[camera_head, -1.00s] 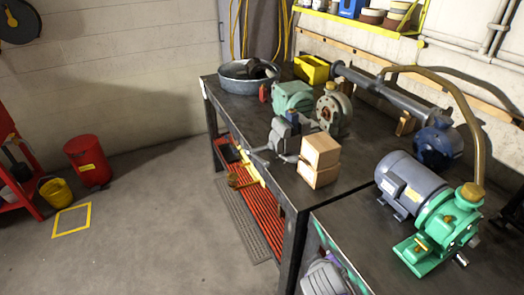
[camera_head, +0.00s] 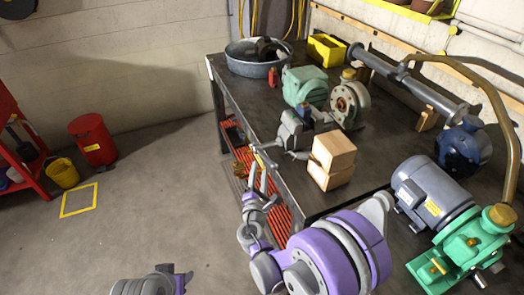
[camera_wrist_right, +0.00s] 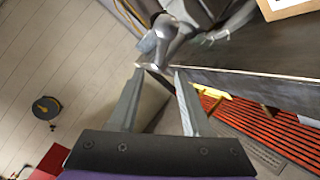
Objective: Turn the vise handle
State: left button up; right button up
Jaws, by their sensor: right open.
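The grey vise (camera_head: 303,130) is mounted at the front edge of the workbench. Its handle (camera_head: 264,147), a thin bar on the end of the screw, sticks out past the bench edge. My right gripper (camera_head: 258,177) is open and empty, just below the handle in the head view. In the right wrist view, the handle bar (camera_wrist_right: 152,68) lies at the fingertips of my right gripper (camera_wrist_right: 160,70), with the vise screw (camera_wrist_right: 171,40) beyond. I cannot tell whether a finger touches it.
Two stacked wooden blocks (camera_head: 332,160) stand close beside the vise. A green pump (camera_head: 305,86), a round metal basin (camera_head: 250,66) and a blue-grey motor (camera_head: 430,192) stand on the benches. A red shelf (camera_wrist_right: 260,128) lies under the bench edge. The floor at left is largely clear.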

aim_at(262, 152)
jog(key=w, duration=0.2)
jog(key=w+d+p, duration=0.1)
jog(key=w, duration=0.4)
jog(key=shift+w+d+r, duration=0.1)
jog(key=shift+w+d, duration=0.1)
jog(key=shift+w, duration=0.15)
pick_arm(q)
jog(key=r, duration=0.1)
jog(key=w+r, duration=0.1)
jog(key=shift+w+r, duration=0.1)
jog(key=shift+r, duration=0.2)
pick_arm(e)
jog(key=shift+w, duration=0.45)
grip_shut()
